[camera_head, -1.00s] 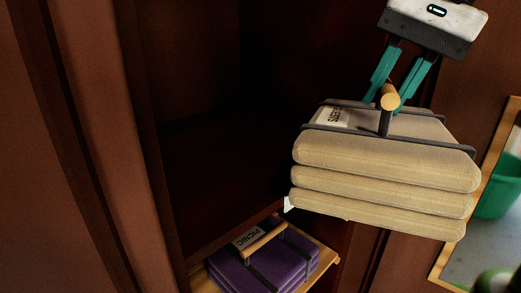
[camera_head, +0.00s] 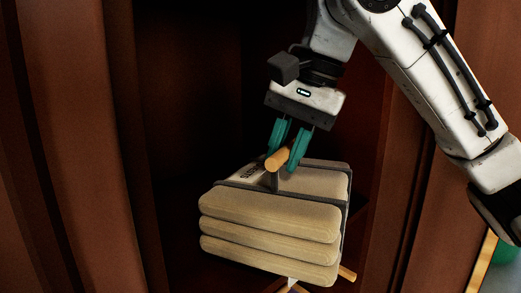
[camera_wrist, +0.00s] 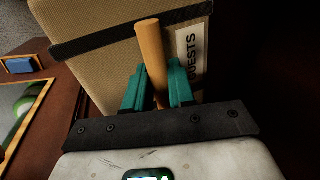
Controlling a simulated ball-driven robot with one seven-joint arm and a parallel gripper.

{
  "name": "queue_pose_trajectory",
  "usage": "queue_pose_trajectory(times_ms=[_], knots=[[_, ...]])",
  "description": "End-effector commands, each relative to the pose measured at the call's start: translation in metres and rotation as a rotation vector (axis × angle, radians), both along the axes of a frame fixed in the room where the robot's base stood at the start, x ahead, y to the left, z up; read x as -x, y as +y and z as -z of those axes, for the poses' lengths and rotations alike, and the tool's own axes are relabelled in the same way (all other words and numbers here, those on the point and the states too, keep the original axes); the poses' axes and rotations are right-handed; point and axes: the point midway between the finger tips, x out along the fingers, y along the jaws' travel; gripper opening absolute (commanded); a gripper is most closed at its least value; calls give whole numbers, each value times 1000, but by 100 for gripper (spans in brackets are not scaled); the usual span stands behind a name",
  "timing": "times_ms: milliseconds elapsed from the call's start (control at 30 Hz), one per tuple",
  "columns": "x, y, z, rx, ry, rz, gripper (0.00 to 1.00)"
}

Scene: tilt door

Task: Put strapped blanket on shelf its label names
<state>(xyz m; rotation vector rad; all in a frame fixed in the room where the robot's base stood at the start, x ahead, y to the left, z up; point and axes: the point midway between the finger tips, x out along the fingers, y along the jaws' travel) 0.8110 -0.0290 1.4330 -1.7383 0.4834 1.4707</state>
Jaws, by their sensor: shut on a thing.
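A folded beige blanket (camera_head: 270,222) with dark straps and a wooden handle (camera_head: 278,159) hangs from my gripper (camera_head: 281,150). The teal fingers are shut on the handle. In the wrist view the blanket (camera_wrist: 110,55) fills the upper middle, with its handle (camera_wrist: 151,55) between the fingertips. Its white label (camera_wrist: 190,58) reads "GUESTS" there; in the head view the label is partly hidden. The blanket is in front of the open dark cupboard (camera_head: 190,130).
Reddish-brown cupboard panels (camera_head: 80,130) stand at the left and right of the opening. The cupboard interior is very dark, so shelf edges are hard to see. A wood-framed opening (camera_wrist: 25,110) with something green shows at left in the wrist view.

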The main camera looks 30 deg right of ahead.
Motion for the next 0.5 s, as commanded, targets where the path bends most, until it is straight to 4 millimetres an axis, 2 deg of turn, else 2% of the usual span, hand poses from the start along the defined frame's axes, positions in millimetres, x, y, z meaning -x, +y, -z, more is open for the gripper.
queue_pose_trajectory(times_ms=[500], knots=[[-31, 24, -2, 0, -2, -1, 0]])
